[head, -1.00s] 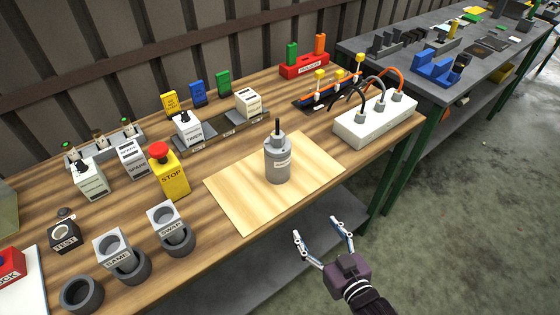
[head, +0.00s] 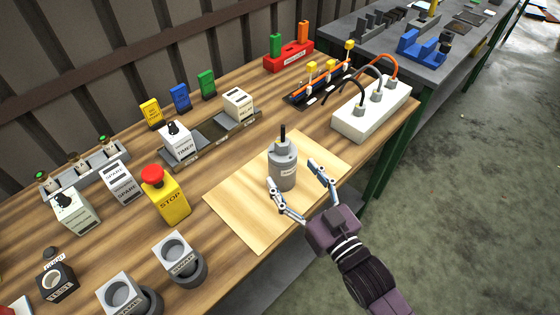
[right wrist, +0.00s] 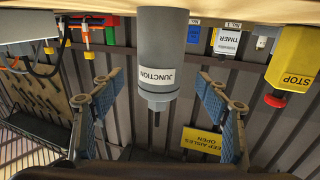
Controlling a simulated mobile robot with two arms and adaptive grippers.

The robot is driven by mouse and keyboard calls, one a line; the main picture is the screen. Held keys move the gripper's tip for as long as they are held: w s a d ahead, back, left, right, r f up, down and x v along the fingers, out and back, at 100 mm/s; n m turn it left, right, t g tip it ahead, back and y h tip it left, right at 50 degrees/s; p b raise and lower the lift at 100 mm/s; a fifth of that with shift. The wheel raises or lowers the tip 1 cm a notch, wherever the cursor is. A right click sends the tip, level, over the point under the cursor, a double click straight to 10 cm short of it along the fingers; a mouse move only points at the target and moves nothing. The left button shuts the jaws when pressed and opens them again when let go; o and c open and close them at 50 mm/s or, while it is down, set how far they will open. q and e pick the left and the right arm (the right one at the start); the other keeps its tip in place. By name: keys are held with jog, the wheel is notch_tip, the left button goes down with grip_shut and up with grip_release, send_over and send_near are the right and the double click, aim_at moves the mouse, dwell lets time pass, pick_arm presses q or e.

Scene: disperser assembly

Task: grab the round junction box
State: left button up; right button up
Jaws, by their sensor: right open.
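The round junction box (head: 284,166) is a grey cylinder with a narrower top, a dark stem and a white label. It stands upright on the pale wooden board (head: 235,212). In the right wrist view the junction box (right wrist: 161,60) appears upside down with its label reading JUNCTION, between the spread fingers. My right gripper (head: 297,188) is open at the front of the box, with one finger toward each side of it. The right wrist view also shows the open right gripper (right wrist: 165,115). I cannot tell whether a finger touches the box. My left gripper is not in view.
A yellow STOP button box (head: 167,198) stands left of the board, and grey cups (head: 185,262) stand at the front left. A white block with cables (head: 370,115) is at the right. TIMER (head: 178,143) and RELAY (head: 238,104) modules sit behind.

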aim_at(290, 169)
jog(key=shift+w+a+r+p, duration=0.2)
jog(key=shift+w+a, duration=0.05)
jog(key=shift+w, duration=0.2)
jog(key=shift+w+a+r+p, duration=0.2)
jog(key=shift+w, duration=0.25)
jog(key=x, duration=0.2)
jog(key=shift+w+a+p, duration=0.15)
jog(key=shift+w+p, duration=0.15)
jog(key=shift+p, duration=0.05)
jog(key=shift+w+a+f, duration=0.1)
jog(key=shift+w+a, duration=0.1)
jog(key=shift+w, duration=0.1)
jog(key=shift+f, duration=0.1)
jog(key=c, duration=1.5)
jog(key=shift+c, duration=1.2)
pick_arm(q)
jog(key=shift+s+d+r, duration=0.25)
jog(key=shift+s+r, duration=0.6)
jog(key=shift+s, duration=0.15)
pick_arm(e)
jog(key=shift+w, duration=0.1)
